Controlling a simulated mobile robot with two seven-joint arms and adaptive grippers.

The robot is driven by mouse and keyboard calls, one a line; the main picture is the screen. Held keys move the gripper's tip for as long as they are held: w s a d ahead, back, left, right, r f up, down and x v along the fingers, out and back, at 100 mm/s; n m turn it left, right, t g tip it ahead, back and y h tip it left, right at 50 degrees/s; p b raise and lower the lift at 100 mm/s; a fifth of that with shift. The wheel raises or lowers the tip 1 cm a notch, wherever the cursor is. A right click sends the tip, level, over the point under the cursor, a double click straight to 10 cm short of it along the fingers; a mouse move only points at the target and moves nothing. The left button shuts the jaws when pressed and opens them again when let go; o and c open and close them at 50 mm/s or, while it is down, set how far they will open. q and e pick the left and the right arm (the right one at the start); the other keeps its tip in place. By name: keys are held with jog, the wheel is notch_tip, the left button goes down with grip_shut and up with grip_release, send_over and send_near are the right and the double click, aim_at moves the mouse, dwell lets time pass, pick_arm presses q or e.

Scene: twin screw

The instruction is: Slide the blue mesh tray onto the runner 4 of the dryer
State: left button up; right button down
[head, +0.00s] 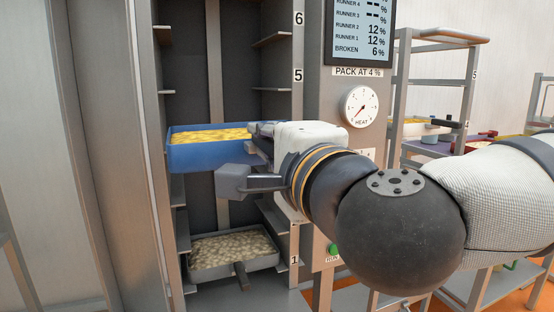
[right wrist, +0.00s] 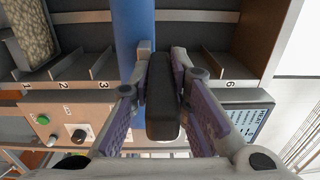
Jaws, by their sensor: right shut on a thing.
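The blue tray (head: 205,156), filled with yellow pieces, is at the dryer opening, level, below the runner marked 5. It also shows edge-on in the right wrist view (right wrist: 133,25), just beyond the 3 mark. My right gripper (right wrist: 162,60) is shut on the tray's dark handle (right wrist: 163,115). In the head view the right gripper (head: 262,155) reaches in from the right and covers the tray's right end. The 4 mark is hidden, and I cannot tell whether the tray rests on runner 4. My left gripper is not in view.
The dryer's right post (head: 298,45) carries the runner numbers. A grey tray (head: 215,270) of pale pieces sits low inside, near the 1 mark. Runners above the blue tray look empty. The control panel (head: 358,50) with a heat dial stands right; a rack (head: 400,75) is behind.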

aim_at(233, 125)
jog(key=x, duration=2.2)
jog(key=shift+w+a+f, duration=0.1)
jog(key=shift+w, duration=0.1)
jog(key=shift+f, duration=0.6)
jog(key=c, duration=1.4)
grip_release()
jog(key=shift+c, duration=0.2)
jog(key=shift+f, duration=0.15)
jog(key=v, duration=1.2)
